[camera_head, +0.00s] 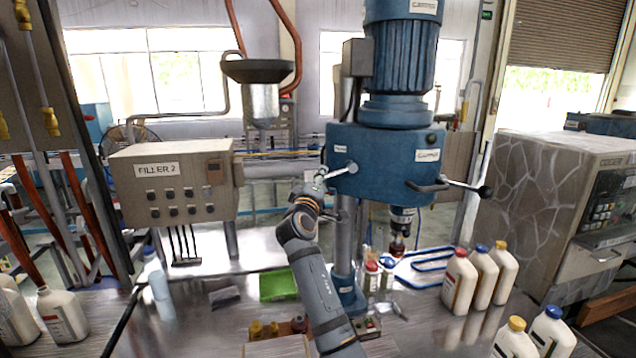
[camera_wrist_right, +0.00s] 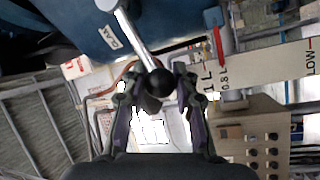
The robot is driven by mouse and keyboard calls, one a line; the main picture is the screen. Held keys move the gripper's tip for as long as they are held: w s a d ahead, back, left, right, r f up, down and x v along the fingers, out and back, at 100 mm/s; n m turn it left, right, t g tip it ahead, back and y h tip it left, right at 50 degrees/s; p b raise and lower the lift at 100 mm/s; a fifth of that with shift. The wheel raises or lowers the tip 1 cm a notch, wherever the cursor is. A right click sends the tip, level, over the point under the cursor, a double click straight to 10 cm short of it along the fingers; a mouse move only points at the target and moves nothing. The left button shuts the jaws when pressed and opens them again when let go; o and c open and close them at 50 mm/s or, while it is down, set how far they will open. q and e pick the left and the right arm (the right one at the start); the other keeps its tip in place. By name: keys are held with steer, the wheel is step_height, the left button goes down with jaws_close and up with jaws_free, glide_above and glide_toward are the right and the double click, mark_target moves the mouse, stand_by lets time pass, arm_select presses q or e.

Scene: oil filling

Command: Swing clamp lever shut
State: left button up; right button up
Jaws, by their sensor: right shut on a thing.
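The clamp lever (camera_head: 340,172) is a thin silver rod on the left side of the blue machine head (camera_head: 385,165), its outer end at my right gripper (camera_head: 316,187). In the right wrist view the lever's rod (camera_wrist_right: 136,40) runs down from the blue housing (camera_wrist_right: 88,25) to a black ball knob (camera_wrist_right: 160,82). The fingers of my right gripper (camera_wrist_right: 157,92) sit on both sides of the knob and are shut on it. In the head view the knob is hidden by the gripper. My left gripper is in neither view.
A second lever (camera_head: 465,186) with a black knob sticks out on the machine's right. The Filler 2 control box (camera_head: 175,182) and a funnel (camera_head: 258,72) stand to the left. Bottles (camera_head: 460,280), small capped bottles and a green tray (camera_head: 278,285) occupy the bench below.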

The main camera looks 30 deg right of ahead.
steer(key=s+d+f+n+t+y+b, duration=0.1)
steer(key=d+f+n+t+y+b, duration=0.2)
steer(key=n, duration=0.9)
steer(key=shift+d+f+t+b, duration=0.8)
steer(key=shift+f+t+b, duration=0.15)
steer(key=shift+f+t, duration=0.4)
steer(key=shift+n, duration=0.3)
steer(key=o, duration=0.8)
steer(key=shift+s+d+f, duration=0.1)
steer(key=shift+d, duration=0.05)
steer(key=shift+c, duration=0.2)
steer(key=shift+f, duration=0.1)
steer(key=v, duration=1.2)
